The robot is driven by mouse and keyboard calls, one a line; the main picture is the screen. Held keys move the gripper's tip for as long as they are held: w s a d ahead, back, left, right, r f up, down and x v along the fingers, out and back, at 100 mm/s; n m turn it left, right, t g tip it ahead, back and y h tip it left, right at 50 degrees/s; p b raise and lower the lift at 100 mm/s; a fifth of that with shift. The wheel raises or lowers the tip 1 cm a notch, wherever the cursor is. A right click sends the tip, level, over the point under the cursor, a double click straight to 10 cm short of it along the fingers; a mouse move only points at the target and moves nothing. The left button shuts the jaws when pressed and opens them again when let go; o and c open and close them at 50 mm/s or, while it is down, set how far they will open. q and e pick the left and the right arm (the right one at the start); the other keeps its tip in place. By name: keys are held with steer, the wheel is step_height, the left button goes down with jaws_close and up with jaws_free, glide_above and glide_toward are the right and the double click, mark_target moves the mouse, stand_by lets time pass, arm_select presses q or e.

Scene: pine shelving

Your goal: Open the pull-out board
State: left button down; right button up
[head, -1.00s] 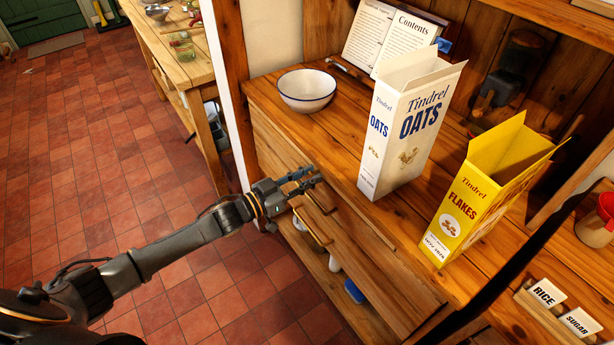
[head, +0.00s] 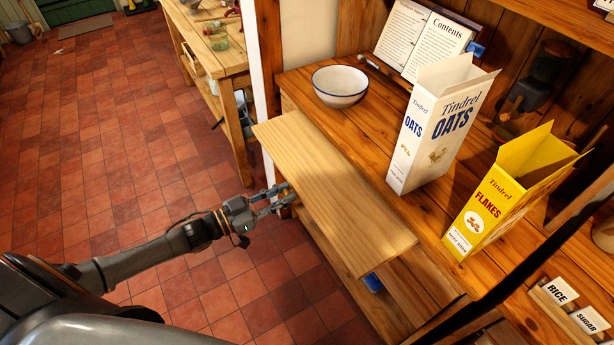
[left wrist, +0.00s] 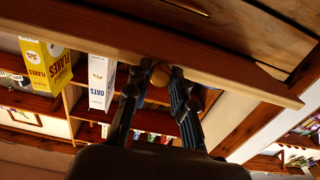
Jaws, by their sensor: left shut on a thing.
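The pull-out board (head: 325,185) is a pale wooden slab that sticks out from under the worktop, over the floor side. Its front edge also shows in the left wrist view (left wrist: 225,74). My left gripper (head: 282,198) is at the middle of the board's front edge. In the left wrist view the gripper (left wrist: 160,88) has its fingers on either side of a round wooden knob (left wrist: 159,75) on that edge and is shut on it. The fingers partly hide the knob. My right gripper is not in view.
On the worktop stand a white bowl (head: 340,86), an open book (head: 425,40), an oats box (head: 436,130) and a yellow flakes box (head: 502,195). Another wooden table (head: 212,60) stands at the upper left. The tiled floor (head: 110,150) at left is clear.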

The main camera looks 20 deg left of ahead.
arm_select(q)
steer(key=p+v, duration=0.2)
steer(key=v, duration=0.8)
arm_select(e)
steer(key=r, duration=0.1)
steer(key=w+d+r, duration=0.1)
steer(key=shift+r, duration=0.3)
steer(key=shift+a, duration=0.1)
arm_select(q)
steer(key=c, duration=1.1)
jaws_free()
steer(key=shift+c, duration=0.2)
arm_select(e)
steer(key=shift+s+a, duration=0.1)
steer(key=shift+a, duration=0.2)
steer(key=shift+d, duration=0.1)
